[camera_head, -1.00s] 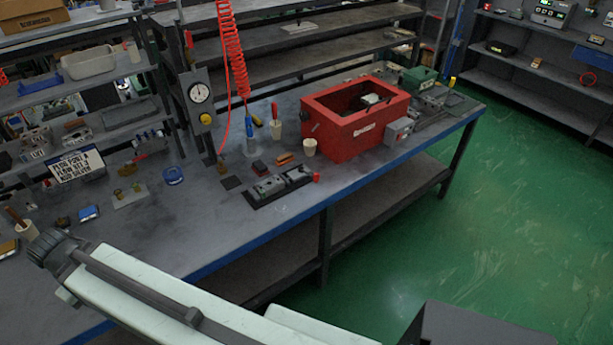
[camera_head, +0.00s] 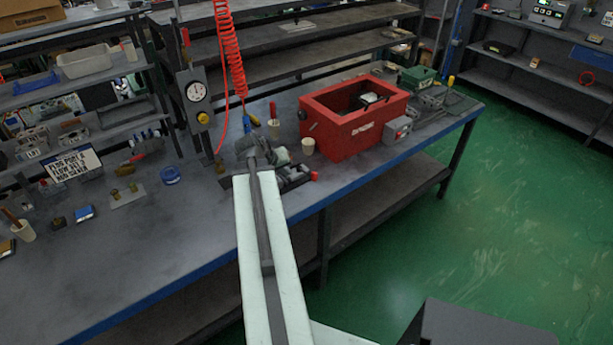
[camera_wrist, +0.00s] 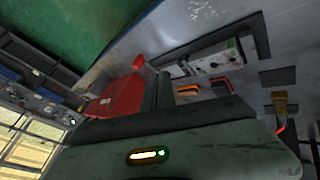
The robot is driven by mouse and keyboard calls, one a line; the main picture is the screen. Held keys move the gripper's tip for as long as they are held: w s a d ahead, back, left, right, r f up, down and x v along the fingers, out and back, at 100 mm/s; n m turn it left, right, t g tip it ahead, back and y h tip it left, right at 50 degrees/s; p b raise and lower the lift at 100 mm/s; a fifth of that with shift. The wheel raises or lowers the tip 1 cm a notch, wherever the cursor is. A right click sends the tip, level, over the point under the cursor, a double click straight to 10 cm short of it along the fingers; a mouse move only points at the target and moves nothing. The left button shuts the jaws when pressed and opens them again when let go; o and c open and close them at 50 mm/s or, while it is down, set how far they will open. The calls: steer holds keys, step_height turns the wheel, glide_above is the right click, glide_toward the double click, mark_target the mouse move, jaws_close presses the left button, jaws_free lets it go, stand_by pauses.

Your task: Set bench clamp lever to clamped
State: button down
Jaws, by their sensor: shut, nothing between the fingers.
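The bench clamp is a low black fixture (camera_head: 298,182) near the bench's front edge, with a small red knob (camera_head: 315,176) at its right end. My arm hides the fixture's left part in the head view. In the wrist view the fixture (camera_wrist: 238,42) holds a grey block (camera_wrist: 212,60), and the red knob (camera_wrist: 138,61) shows at its left end. I cannot make out the lever's angle. My gripper (camera_head: 252,140) is above the bench beside the fixture's far side. In the wrist view its dark fingers (camera_wrist: 157,92) are shut and empty, apart from the knob.
A red coiled hose (camera_head: 231,50) hangs behind my gripper.

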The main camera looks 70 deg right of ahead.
steer(key=b+x, duration=0.8)
steer(key=x, duration=0.2)
steer(key=shift+w+a+f, duration=0.15)
steer(key=shift+f, duration=0.15)
steer(key=shift+s+d+r, duration=0.15)
steer(key=shift+s+d, duration=0.55)
steer(key=shift+s, duration=0.1)
steer(key=shift+s+d+r, duration=0.15)
steer(key=shift+s+d, duration=0.5)
steer(key=shift+s, duration=0.2)
